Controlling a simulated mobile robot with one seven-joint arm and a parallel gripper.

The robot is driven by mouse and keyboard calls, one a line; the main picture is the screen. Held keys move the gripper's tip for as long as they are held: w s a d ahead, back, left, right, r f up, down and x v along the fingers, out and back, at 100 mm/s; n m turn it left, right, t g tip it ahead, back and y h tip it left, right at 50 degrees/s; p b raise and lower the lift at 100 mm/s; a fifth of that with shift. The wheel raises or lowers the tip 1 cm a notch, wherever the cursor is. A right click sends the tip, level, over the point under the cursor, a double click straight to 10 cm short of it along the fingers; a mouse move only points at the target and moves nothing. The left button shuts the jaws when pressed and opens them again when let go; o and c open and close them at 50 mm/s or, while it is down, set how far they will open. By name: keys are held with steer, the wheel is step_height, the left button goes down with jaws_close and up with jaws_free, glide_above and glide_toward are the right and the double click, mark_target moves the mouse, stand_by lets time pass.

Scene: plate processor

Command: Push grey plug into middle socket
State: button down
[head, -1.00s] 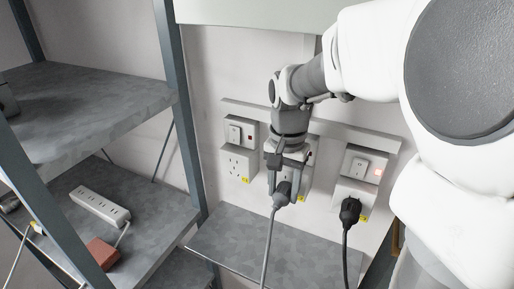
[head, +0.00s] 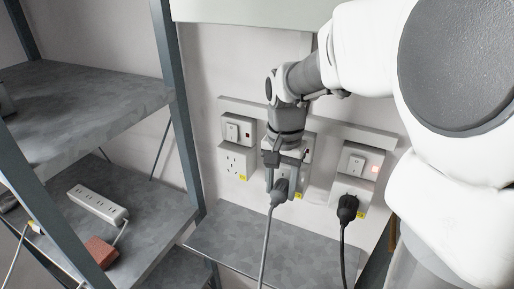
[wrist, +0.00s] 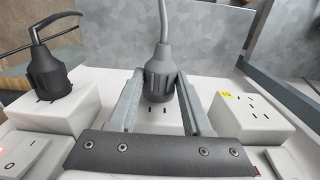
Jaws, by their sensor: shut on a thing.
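The grey plug (head: 280,193) hangs on its grey cable at the front of the middle socket (head: 299,184), which is mostly hidden by my gripper in the head view. My gripper (head: 283,186) is shut on the plug, with one finger on each side of it. In the wrist view the plug (wrist: 160,78) sits upright between the fingers, over the white face of the middle socket (wrist: 160,116). Some dark slots show just beside the plug's base. I cannot tell whether its pins are in the holes.
A black plug (head: 347,208) sits in the right socket, beside a lit red switch. The left socket (head: 236,162) is empty. A metal shelf (head: 270,245) lies below the sockets. A rack at left holds a white power strip (head: 97,204) and a reddish block (head: 101,252).

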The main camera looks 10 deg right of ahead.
steer(key=shift+w+d, duration=0.3)
steer(key=shift+w, duration=0.15)
steer(key=shift+s, duration=0.1)
steer(key=s+a, duration=0.2)
steer(key=s, duration=0.1)
steer(key=s+a, duration=0.1)
steer(key=shift+s+a, duration=0.25)
steer(key=shift+s, duration=0.1)
stand_by(0.7)
stand_by(0.3)
